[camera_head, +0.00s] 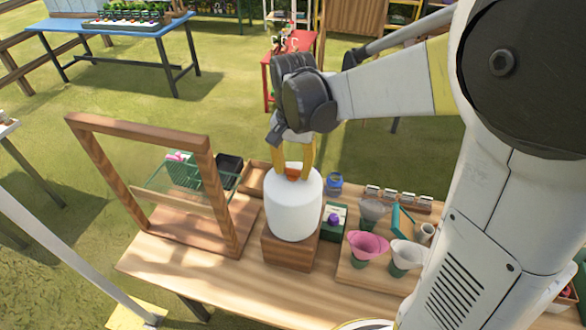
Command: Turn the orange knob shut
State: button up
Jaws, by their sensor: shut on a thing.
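The orange knob (292,173) sits on top of a white rounded tank (293,207). The tank stands upright on a wooden block on the table. My gripper (293,172) comes down from above with its yellow fingers on both sides of the knob, shut on it. The fingers hide part of the knob, so its turned angle cannot be told.
A wooden frame (205,160) stands left of the tank, with a green basket (183,174) behind it. To the right are a blue jar (334,182), a pink funnel cup (367,246) and a white one (406,254). The table's front left is clear.

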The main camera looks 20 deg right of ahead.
aim_at(293, 169)
dwell(0.4)
jog(key=o, duration=1.2)
notch_tip(293, 169, up, 12)
jog(key=shift+r, duration=0.1)
